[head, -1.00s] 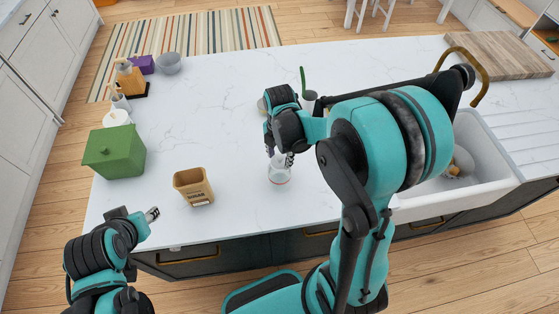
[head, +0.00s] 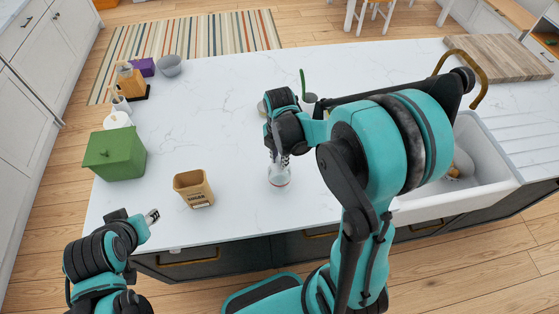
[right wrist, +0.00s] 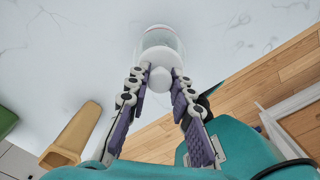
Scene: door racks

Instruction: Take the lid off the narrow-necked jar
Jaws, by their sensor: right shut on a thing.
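The clear glass jar (head: 279,179) stands upright on the white counter, below my right gripper (head: 280,158). The jar also shows at the top of the right wrist view (right wrist: 162,36). Its pale round lid (right wrist: 160,79) sits between the fingertips of my right gripper (right wrist: 161,74), which is shut on it. The lid appears still at the jar's mouth; a gap between them cannot be made out. In the head view the gripper hides the jar's top. My left gripper (head: 151,217) is off the counter's front left edge, away from the jar; its jaws are too small to read.
A tan sugar canister (head: 193,188) stands left of the jar, and a green box (head: 114,154) farther left. A sink (head: 470,190) is on the right, partly behind my right arm. The counter's middle left is clear.

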